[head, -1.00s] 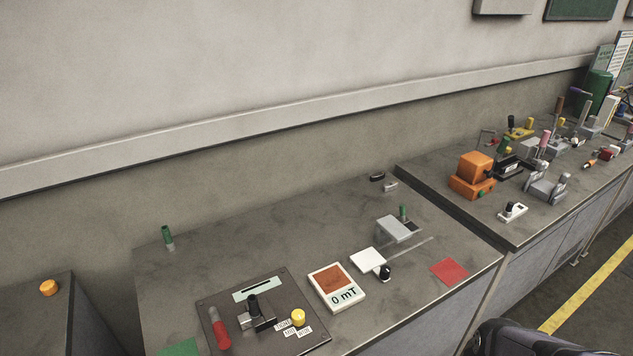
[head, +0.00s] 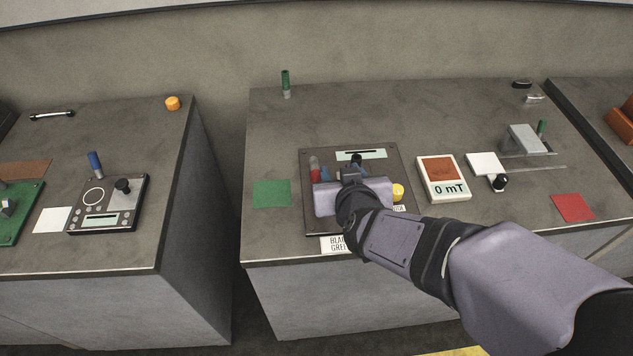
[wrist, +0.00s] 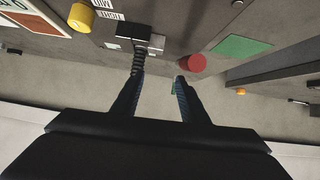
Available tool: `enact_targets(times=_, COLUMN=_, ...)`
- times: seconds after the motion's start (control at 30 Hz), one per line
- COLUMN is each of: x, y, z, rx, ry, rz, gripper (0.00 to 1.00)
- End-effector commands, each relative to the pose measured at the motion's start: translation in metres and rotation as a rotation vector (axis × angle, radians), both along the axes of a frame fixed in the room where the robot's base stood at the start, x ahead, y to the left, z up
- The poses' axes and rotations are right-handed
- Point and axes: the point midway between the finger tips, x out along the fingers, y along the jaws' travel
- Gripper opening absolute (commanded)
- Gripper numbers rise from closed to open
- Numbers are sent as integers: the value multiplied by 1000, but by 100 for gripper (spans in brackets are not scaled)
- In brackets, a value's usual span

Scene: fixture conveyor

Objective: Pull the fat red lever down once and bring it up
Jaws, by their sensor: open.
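The fat red lever (head: 314,163) stands at the left of a dark panel (head: 394,160), partly hidden by my gripper. Its round red end shows in the wrist view (wrist: 194,63), just past the tip of my right-hand finger there. My gripper (head: 341,171) is over the panel, and its empty, spread fingers show in the wrist view (wrist: 160,80). The red lever is outside the gap between the fingers. A black lever (head: 356,158) on a grey block (wrist: 154,43) is near the other finger. I cannot tell if that finger touches it.
A yellow knob (head: 398,192) sits right of my gripper on the panel. A meter reading 0 mT (head: 443,178) stands further right. A green square (head: 271,193) lies flat to the left. A green-topped peg (head: 286,82) stands behind. A gap separates the left bench (head: 175,190).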

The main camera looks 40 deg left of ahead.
Motion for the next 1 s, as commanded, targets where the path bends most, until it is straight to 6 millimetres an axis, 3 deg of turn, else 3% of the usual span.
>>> enact_targets(times=0.03, x=-14, y=16, z=-4, rx=8, ry=-34, rz=22, gripper=40)
enact_targets(times=0.17, x=-37, y=36, z=-7, rx=23, ry=-127, rz=38, gripper=40)
enact_targets(times=0.33, x=-41, y=23, z=-25, rx=8, ry=-189, rz=41, gripper=40)
enact_targets(times=0.6, x=-48, y=19, z=-34, rx=18, ry=-226, rz=58, gripper=40)
enact_targets(times=1.0, x=-33, y=33, z=-42, rx=18, ry=-225, rz=55, gripper=40)
